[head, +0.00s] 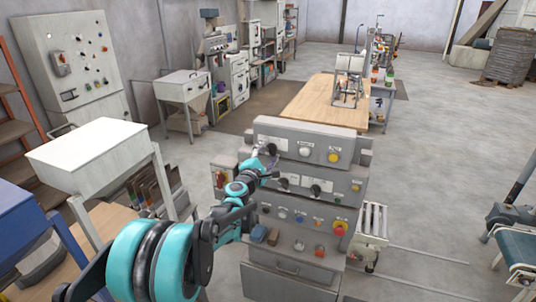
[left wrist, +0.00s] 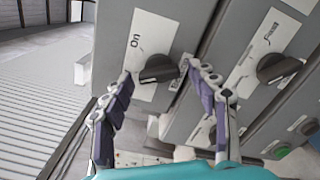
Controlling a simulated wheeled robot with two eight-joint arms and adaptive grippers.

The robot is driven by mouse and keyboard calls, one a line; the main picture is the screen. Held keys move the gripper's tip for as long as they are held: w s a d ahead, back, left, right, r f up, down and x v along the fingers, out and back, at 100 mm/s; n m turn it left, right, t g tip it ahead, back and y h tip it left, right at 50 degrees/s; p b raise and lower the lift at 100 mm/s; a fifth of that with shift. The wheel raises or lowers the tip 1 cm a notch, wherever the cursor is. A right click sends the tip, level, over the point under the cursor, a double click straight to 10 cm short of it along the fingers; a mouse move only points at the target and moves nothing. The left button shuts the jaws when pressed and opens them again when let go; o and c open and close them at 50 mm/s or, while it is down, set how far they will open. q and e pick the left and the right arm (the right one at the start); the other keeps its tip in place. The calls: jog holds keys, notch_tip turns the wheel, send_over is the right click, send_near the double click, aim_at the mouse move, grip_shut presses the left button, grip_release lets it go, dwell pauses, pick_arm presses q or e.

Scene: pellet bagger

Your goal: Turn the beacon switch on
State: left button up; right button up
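A black rotary knob (left wrist: 159,69) sits on a white plate marked "On" on the grey control panel; I take it to be the beacon switch. Its grip bar lies nearly level in the left wrist view. My left gripper (left wrist: 160,75) is open, with one purple-padded finger on each side of the knob and a visible gap to it. The depth between fingertips and knob is hard to judge. In the head view my left gripper (head: 268,162) is at the upper left of the control panel (head: 300,212) and partly covers the switch area. My right gripper is not seen.
Another black knob (left wrist: 277,68), with a label that seems to read "Fast", is to the right. A white cabinet (head: 88,150) stands to the left; a wooden table (head: 318,100) is behind.

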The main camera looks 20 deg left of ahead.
pick_arm(q)
jog(key=c, duration=0.9)
jog(key=shift+o, duration=0.2)
jog(key=shift+m, duration=0.4)
jog(key=m+b, duration=0.1)
jog(key=m, duration=1)
jog(key=shift+r+b, duration=0.1)
jog(key=shift+b, duration=0.25)
jog(key=o, duration=1.2)
jog(key=shift+c, duration=0.2)
jog(key=shift+s, duration=0.15)
